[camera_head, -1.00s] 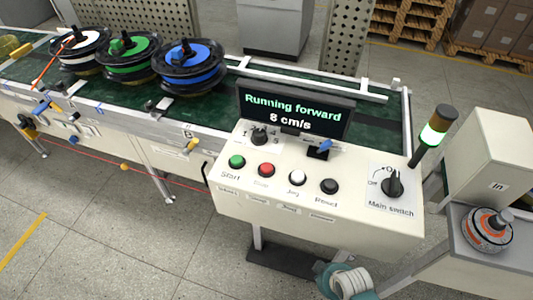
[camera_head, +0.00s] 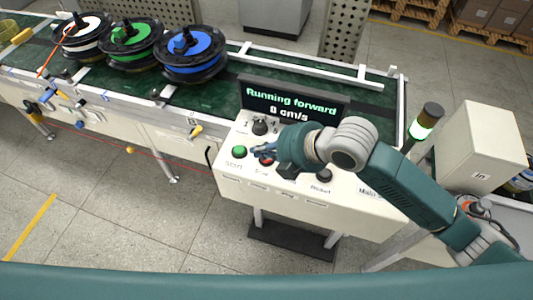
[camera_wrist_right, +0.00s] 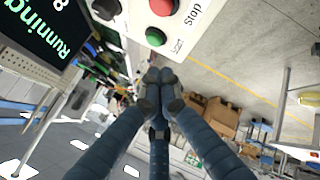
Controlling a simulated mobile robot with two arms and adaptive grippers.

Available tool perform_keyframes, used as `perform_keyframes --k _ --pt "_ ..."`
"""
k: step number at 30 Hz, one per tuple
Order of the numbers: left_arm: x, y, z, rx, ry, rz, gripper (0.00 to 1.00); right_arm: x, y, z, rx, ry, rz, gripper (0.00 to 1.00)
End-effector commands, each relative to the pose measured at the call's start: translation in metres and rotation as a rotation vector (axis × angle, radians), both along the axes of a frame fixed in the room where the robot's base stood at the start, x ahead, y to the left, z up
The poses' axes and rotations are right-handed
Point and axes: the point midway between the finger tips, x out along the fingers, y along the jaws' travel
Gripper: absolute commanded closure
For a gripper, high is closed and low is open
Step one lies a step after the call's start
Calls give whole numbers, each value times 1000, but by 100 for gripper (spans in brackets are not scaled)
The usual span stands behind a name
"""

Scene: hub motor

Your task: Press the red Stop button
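The red Stop button (camera_head: 267,161) is on the sloped white control panel (camera_head: 232,184), just right of the green Start button (camera_head: 239,152). In the head view my right gripper (camera_head: 258,151) is over the panel, its fingertips close to the red button and partly hiding it. In the right wrist view the red button (camera_wrist_right: 162,7) is at the top edge, beyond the fingertips (camera_wrist_right: 159,75). The fingertips are together with nothing between them. I cannot tell contact from the head view; the wrist view shows a gap. My left gripper is out of view.
A display (camera_head: 293,101) reading "Running forward" stands behind the buttons. A conveyor (camera_head: 120,88) carries several reels behind. A lamp post (camera_head: 424,122) glows green at the right.

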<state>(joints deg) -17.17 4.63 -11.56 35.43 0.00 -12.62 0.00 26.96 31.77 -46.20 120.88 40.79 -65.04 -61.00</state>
Motion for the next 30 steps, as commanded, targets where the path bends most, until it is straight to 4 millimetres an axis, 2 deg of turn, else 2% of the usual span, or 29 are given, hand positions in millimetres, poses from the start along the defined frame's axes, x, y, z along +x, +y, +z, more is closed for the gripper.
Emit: perform_keyframes --k 1,3,9,23,30 --pt "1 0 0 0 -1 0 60 13 -4 8 -49 -63 72 100" --pt "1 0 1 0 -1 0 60 25 -8 16 -100 -127 160 100" --pt "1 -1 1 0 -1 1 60 45 -19 29 -179 -226 286 100" --pt "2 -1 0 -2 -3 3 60 47 -20 30 -188 -241 304 100" --pt "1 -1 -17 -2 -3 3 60 47 -20 14 -188 -241 303 100"
